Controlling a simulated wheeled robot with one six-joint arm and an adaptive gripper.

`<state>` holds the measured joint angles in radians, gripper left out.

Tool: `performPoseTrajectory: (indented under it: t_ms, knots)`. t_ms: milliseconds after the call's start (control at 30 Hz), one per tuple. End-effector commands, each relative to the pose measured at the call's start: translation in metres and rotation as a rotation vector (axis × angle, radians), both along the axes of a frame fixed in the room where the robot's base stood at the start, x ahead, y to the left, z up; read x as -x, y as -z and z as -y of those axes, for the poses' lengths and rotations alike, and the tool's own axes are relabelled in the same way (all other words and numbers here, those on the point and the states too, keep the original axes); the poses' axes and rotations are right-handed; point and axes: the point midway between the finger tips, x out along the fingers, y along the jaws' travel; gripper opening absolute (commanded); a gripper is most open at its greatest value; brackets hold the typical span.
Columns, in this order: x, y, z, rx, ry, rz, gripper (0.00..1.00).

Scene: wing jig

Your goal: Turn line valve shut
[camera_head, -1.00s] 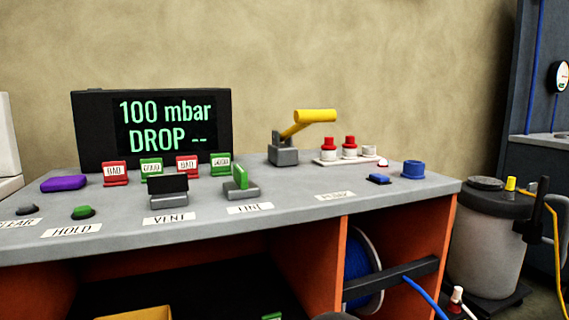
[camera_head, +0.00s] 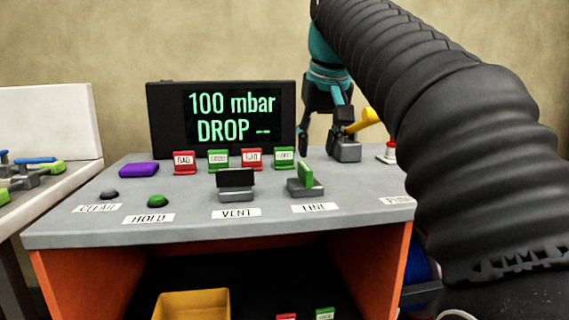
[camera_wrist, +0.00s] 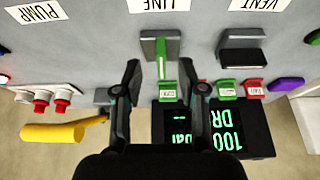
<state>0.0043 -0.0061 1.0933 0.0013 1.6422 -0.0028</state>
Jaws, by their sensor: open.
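The line valve (camera_head: 305,178) has a green upright handle on a grey base, behind the LINE label. Its handle runs front to back, unlike the crosswise black handle of the vent valve (camera_head: 236,184). My gripper (camera_head: 325,125) is open and empty, above the bench behind the line valve. In the wrist view the green handle of the line valve (camera_wrist: 160,58) shows between and beyond the fingertips of my gripper (camera_wrist: 160,70), apart from both. The display (camera_head: 222,118) reads 100 mbar, DROP --.
Red and green tags (camera_head: 218,159) stand in a row before the display. A yellow pump lever (camera_wrist: 52,134) and red-capped white fittings (camera_wrist: 42,100) lie beside my gripper. HOLD (camera_head: 155,201) and CLEAR (camera_head: 110,195) buttons sit at front left. My arm hides the bench's right side.

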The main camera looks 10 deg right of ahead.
Motion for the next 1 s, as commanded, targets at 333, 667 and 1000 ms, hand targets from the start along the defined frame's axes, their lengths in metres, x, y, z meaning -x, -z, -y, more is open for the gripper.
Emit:
performPoseTrajectory:
  t_ms: [333,667,1000]
  knots:
    - [-0.036,-0.047,-0.001,0.000,-0.001,-0.019,0.41]
    - [-0.042,-0.041,-0.001,0.000,-0.001,-0.023,0.41]
    - [-0.058,-0.001,-0.001,0.000,-0.001,-0.023,0.41]
